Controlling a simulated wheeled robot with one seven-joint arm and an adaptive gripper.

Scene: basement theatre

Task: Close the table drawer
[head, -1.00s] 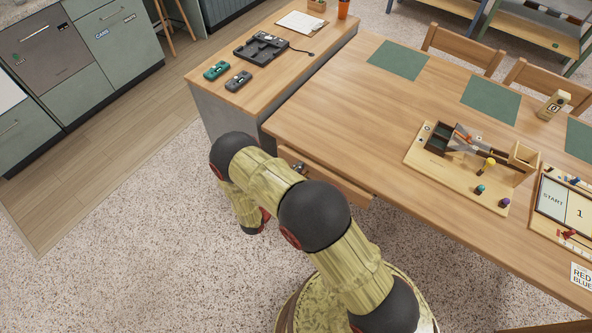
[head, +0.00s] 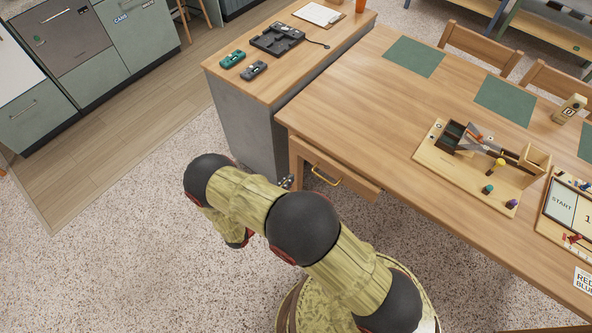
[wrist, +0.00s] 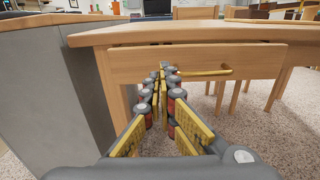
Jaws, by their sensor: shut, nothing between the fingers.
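The table drawer (head: 350,181) is in the near left end of the wooden dining table (head: 360,105). Its front stands a little out from under the tabletop, with a dark gap above it in the wrist view. The brass handle (head: 326,175) is on its front, and shows right of my fingertips in the wrist view (wrist: 207,71). My gripper (wrist: 162,70) is shut and empty, pointing at the drawer front (wrist: 250,57) left of the handle. In the head view my gripper (head: 287,182) is partly hidden by my arm. I cannot tell whether the fingertips touch the front.
A grey-sided cabinet (head: 244,125) stands close left of the table. A wooden tool tray (head: 470,179) lies on the tabletop. Chairs (head: 480,47) stand on the far side. The speckled floor (head: 120,240) at left is clear.

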